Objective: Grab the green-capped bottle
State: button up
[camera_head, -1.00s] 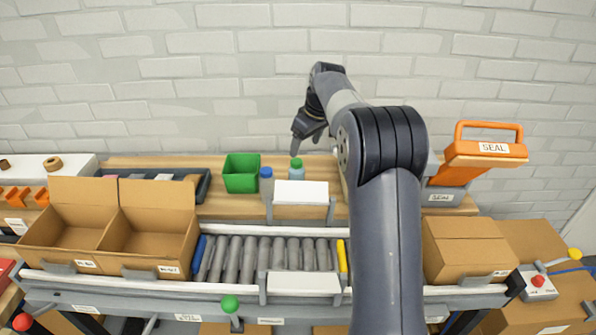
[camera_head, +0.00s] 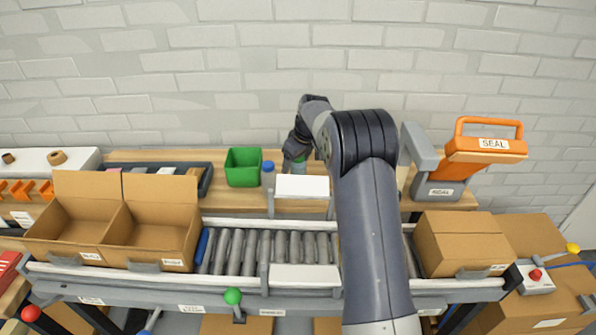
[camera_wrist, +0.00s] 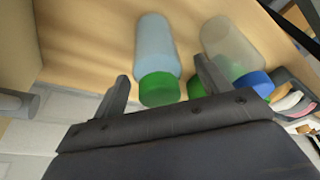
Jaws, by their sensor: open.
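The green-capped bottle, with a pale blue body, shows in the wrist view (camera_wrist: 158,48), its green cap (camera_wrist: 160,89) toward my gripper. My gripper (camera_wrist: 162,72) is open, with one finger on each side of the bottle in the picture. A gap shows between each finger and the bottle, and I see no contact. In the head view my gripper (camera_head: 296,155) is low over the back shelf and mostly hides the bottle. A blue-capped bottle (camera_head: 268,174) stands just left of it; its blue cap (camera_wrist: 255,83) is right of the right finger in the wrist view.
A green bin (camera_head: 243,175) stands left of the bottles. A white panel (camera_head: 302,186) stands in front of them. The roller conveyor (camera_head: 250,250) is empty between open boxes (camera_head: 150,235) and a closed box (camera_head: 460,248). An orange sealer (camera_head: 485,150) stands right of my arm.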

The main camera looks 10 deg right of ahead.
jog(key=shift+c, duration=0.5)
jog(key=c, duration=1.1)
jog(key=shift+r, duration=0.15)
